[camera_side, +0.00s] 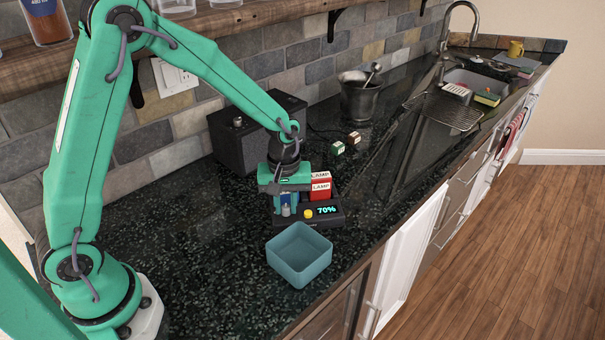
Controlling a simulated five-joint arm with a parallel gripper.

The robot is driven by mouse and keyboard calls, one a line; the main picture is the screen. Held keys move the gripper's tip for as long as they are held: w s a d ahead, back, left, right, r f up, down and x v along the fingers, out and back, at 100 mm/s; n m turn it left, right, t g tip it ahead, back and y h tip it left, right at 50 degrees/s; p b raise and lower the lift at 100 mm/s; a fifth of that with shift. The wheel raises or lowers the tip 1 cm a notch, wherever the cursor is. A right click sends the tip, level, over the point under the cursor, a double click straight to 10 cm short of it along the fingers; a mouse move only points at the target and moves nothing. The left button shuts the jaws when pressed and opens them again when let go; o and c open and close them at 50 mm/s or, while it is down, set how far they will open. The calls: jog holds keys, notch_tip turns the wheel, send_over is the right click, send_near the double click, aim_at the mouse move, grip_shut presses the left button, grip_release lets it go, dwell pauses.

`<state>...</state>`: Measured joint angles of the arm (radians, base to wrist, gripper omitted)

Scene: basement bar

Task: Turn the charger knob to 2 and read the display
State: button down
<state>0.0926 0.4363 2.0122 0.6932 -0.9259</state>
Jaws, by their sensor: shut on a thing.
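The dark charger (335,219) sits on the counter, with a lit display (327,210) on its front reading 70% in cyan. A small yellow knob (308,214) is left of the display; its setting is too small to read. A red block (320,188) marked LAMP stands upright at the charger's back right. My gripper (286,205) points down at the charger's left part, left of the yellow knob and apart from it. It is shut on a blue block (289,198), mostly hidden by the fingers. I cannot tell whether this block touches the charger.
An open teal bin (301,277) stands just in front of the charger. A dark box (237,145) is behind my gripper. Two small blocks, green (338,148) and brown (354,138), lie farther back near a metal pot (359,100). The counter left of the bin is clear.

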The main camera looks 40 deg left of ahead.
aim_at(286, 207)
jog(key=m, duration=0.5)
jog(key=shift+m, duration=2.4)
jog(key=c, duration=1.3)
grip_release()
jog(key=shift+o, duration=0.2)
jog(key=shift+r, duration=0.1)
notch_tip(286, 207, up, 7)
jog(key=shift+f, duration=0.1)
jog(key=shift+r, duration=0.45)
jog(key=shift+r, duration=0.1)
